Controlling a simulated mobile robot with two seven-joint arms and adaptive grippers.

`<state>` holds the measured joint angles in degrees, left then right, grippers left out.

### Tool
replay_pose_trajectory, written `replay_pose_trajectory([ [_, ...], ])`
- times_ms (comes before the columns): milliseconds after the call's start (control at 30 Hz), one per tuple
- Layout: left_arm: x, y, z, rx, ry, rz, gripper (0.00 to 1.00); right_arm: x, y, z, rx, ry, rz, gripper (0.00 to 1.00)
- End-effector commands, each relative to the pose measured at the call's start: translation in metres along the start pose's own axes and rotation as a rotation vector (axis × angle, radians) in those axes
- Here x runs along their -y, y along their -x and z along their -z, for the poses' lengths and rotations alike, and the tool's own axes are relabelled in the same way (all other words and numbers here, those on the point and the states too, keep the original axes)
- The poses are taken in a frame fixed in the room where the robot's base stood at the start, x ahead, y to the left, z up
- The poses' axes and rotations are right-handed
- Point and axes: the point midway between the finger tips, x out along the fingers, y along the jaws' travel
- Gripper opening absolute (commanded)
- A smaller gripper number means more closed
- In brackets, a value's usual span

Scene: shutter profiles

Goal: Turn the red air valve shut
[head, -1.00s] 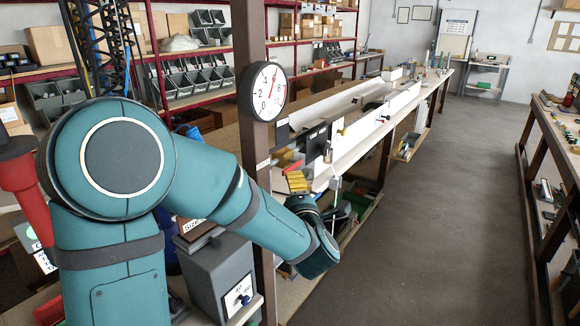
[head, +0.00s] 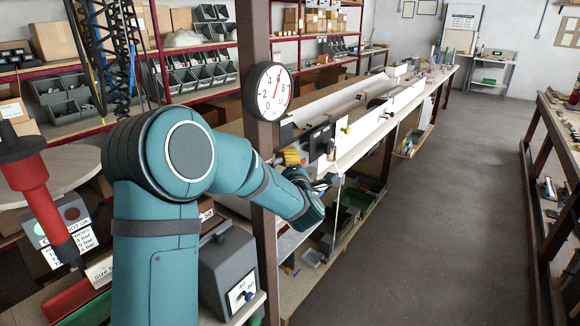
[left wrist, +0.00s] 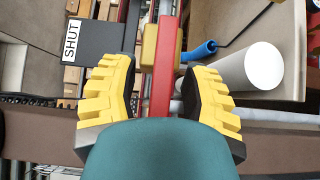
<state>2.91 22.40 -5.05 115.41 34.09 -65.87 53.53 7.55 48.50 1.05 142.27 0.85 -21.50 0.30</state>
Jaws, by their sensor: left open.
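The red valve lever (left wrist: 163,75) runs up the middle of the left wrist view, with a yellow block (left wrist: 150,47) beside its upper part. My left gripper (left wrist: 157,85) is open, its two yellow fingers on either side of the lever with gaps visible. A black and white SHUT sign (left wrist: 86,40) is to the left of the lever. In the head view, my left gripper (head: 291,156) is at the bench beyond the post, where the lever is largely hidden. The round gauge (head: 273,92) has its red needle pointing up. My right gripper is not in view.
A white cylinder (left wrist: 250,66) and a blue piece (left wrist: 200,50) sit right of the lever. The brown post (head: 257,60) stands close to my arm. A red and black tool (head: 30,180) hangs at the far left. The floor aisle (head: 430,220) is clear.

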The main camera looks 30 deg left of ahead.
Motion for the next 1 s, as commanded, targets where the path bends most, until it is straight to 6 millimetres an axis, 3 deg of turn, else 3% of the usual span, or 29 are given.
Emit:
replay_pose_trajectory([
  [67,0.0,0.0,0.0,0.0,0.0,0.0,0.45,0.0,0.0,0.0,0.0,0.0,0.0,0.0],
  [200,0.0,0.0,0.0,0.0,0.0,0.0,0.0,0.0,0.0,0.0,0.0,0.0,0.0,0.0],
  [633,0.0,0.002,-0.002,0.005,-0.004,0.007,0.0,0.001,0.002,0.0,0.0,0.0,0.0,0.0],
  [1000,-0.005,0.005,-0.002,0.011,-0.057,0.06,0.0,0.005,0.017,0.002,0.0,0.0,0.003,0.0],
])
